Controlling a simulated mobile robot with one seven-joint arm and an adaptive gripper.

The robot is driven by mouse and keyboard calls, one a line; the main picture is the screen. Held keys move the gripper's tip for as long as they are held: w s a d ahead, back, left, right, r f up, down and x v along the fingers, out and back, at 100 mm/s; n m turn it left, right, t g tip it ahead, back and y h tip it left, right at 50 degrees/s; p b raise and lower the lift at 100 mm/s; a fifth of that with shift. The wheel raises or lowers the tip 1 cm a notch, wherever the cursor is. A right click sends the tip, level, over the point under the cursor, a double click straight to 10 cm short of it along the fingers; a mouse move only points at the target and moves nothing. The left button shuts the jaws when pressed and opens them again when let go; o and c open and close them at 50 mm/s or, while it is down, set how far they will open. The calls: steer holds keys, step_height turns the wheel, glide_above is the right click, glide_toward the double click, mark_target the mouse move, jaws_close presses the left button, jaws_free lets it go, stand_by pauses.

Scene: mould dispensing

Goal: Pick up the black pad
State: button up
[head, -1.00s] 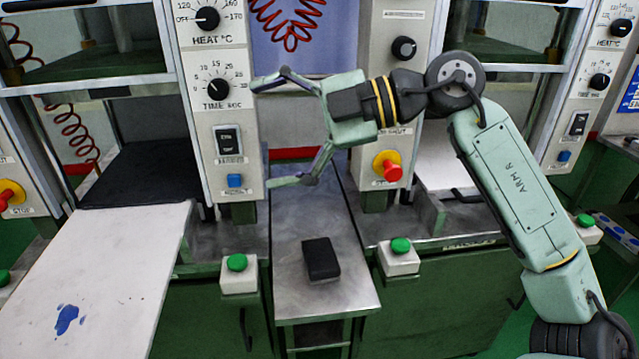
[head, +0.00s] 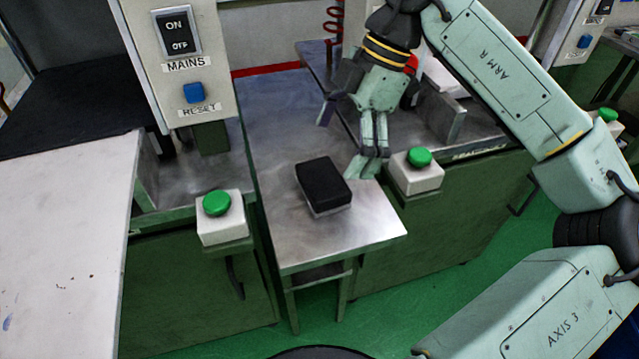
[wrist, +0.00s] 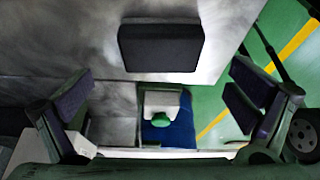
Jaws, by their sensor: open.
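The black pad (head: 323,184) is a rectangular block with a lighter lower edge. It lies flat on the narrow metal table (head: 290,235). My gripper (head: 340,141) points down above the table, behind and to the right of the pad in the head view, with its fingers spread and empty. In the wrist view the pad (wrist: 160,47) sits at upper centre. There, the fingers of my gripper (wrist: 163,105) stand wide apart, to the left and right of the pad and nearer the camera. I see no contact between the fingers and the pad.
Green push buttons on white boxes stand left (head: 218,204) and right (head: 419,158) of the table. A control panel (head: 185,60) rises at the left behind it. A white board (head: 70,240) fills the left side. The metal around the pad is clear.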

mark_target(323, 177)
steer(key=shift+p+x, duration=0.6)
steer(key=shift+x, duration=2.95)
steer(key=shift+a, duration=0.15)
steer(key=shift+c, duration=0.4)
steer(key=c, duration=1)
steer(key=shift+r, duration=0.1)
step_height(323, 177, up, 10)
steer(key=shift+b, duration=0.45)
steer(key=o, duration=0.6)
steer(key=c, duration=0.5)
steer(key=shift+o, duration=0.2)
